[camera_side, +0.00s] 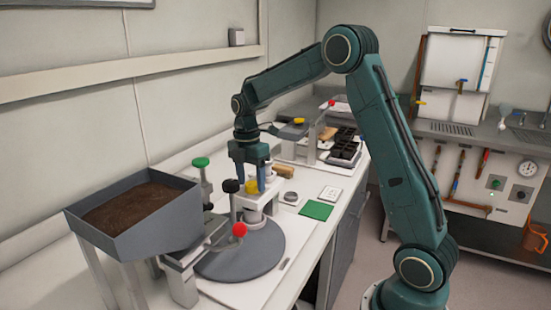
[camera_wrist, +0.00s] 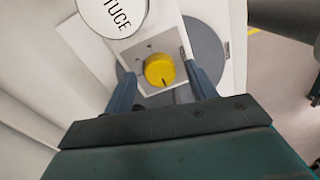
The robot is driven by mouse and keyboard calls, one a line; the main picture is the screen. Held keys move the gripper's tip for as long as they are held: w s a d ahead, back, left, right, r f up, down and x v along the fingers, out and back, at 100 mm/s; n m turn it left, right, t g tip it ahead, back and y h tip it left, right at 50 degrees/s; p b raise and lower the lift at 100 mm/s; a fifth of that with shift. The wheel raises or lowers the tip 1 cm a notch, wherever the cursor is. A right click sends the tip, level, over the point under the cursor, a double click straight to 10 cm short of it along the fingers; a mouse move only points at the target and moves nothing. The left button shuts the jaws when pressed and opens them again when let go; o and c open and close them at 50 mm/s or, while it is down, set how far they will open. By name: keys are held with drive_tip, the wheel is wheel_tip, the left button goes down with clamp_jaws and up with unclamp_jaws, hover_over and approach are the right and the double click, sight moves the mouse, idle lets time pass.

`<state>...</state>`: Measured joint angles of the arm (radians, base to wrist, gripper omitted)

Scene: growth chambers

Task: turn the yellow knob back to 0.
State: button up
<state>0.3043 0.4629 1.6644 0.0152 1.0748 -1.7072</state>
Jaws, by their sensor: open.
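The yellow knob (camera_wrist: 159,70) sits on a pale square panel (camera_wrist: 146,50) in the wrist view. A dark pointer line on it points toward the bottom of the picture. Small marks on the panel are too small to read. My gripper (camera_wrist: 161,74) is open, with one finger on each side of the knob and a visible gap on both sides. In the side view the yellow knob (camera_side: 251,187) shows between the fingers of my gripper (camera_side: 252,184), which points down over the white knob stand (camera_side: 258,203).
A grey disc (camera_side: 240,252) lies below the stand. A soil hopper (camera_side: 150,235), a red-knobbed lever (camera_side: 239,229) and a green knob (camera_side: 200,162) stand close by. A green square (camera_side: 316,210) lies at right.

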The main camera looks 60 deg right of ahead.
sight(250, 184)
wheel_tip(250, 184, up, 14)
drive_tip(key=shift+w+f, duration=0.15)
drive_tip(key=shift+w, duration=0.25)
idle(0.6)
drive_tip(key=s+a+r+m+t, duration=0.2)
drive_tip(key=s+a+m, duration=0.25)
drive_tip(key=s, duration=0.25)
drive_tip(key=s+a+r+m+t, duration=0.2)
drive_tip(key=s+a+m, duration=0.25)
drive_tip(key=s, duration=0.25)
drive_tip(key=s+a+f+m+t, duration=0.1)
drive_tip(key=s+a+f+m, duration=0.1)
drive_tip(key=s, duration=0.4)
drive_tip(key=s+a+f+m+t, duration=0.1)
drive_tip(key=s+a+f+m, duration=0.2)
drive_tip(key=s+f+m, duration=0.1)
drive_tip(key=s+m, duration=0.1)
drive_tip(key=s, duration=0.1)
drive_tip(key=shift+s+f, duration=0.3)
drive_tip(key=shift+f, duration=0.05)
drive_tip(key=shift+c, duration=0.5)
